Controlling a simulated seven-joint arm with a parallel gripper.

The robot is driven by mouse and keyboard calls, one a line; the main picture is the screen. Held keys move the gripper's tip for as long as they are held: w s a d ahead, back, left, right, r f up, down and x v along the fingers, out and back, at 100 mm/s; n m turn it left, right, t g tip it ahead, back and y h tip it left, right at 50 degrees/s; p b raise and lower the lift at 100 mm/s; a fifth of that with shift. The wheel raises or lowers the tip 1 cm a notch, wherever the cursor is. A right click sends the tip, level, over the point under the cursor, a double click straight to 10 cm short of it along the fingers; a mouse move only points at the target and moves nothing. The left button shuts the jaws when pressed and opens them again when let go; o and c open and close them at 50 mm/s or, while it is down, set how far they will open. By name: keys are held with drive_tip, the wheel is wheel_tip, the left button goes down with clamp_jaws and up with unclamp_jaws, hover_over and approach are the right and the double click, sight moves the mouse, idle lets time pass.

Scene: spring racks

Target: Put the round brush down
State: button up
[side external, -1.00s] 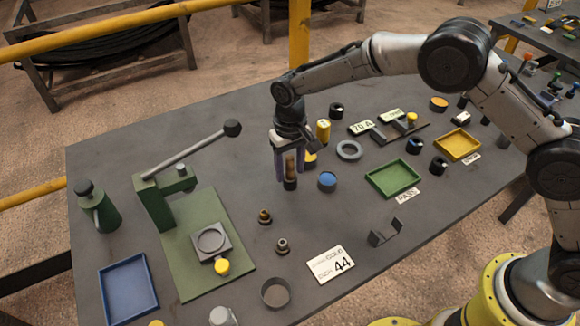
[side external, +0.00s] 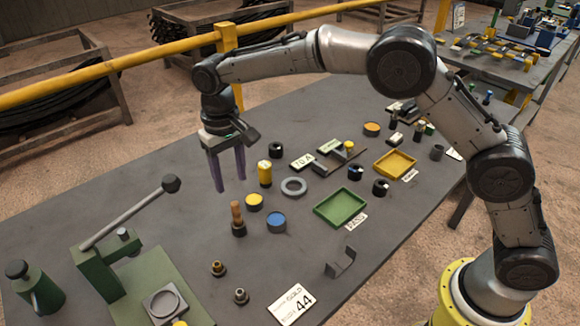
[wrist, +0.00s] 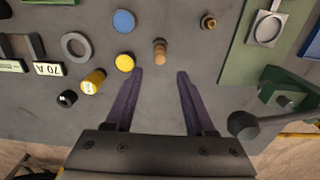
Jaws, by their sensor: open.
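The round brush (side external: 238,219) stands upright on the grey table, with a wooden handle on top and a dark base. In the wrist view the brush (wrist: 160,51) shows beyond the fingertips, roughly midway between them. My gripper (side external: 230,185) is open and empty. Its two purple fingers hang above the table, behind and to the left of the brush in the side view, and do not touch it. The open fingers also show in the wrist view (wrist: 159,73).
A yellow-topped disc (side external: 254,202) and a blue-topped disc (side external: 276,222) stand close to the brush. A yellow cylinder (side external: 265,174) and a grey ring (side external: 293,187) are behind them. A green lever press (side external: 100,270) is at the left. A green tray (side external: 341,208) is at the right.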

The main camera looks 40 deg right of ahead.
drive_tip(key=s+d+r+t, duration=0.3)
drive_tip(key=s+d+r, duration=1.1)
drive_tip(key=s+d+f+t, duration=0.1)
drive_tip(key=s+d, duration=0.3)
drive_tip(key=s, duration=0.5)
drive_tip(key=s+d+f+t, duration=0.1)
drive_tip(key=s+d+f, duration=0.2)
drive_tip(key=s, duration=0.7)
drive_tip(key=shift+d+t, duration=0.3)
drive_tip(key=shift+d, duration=0.2)
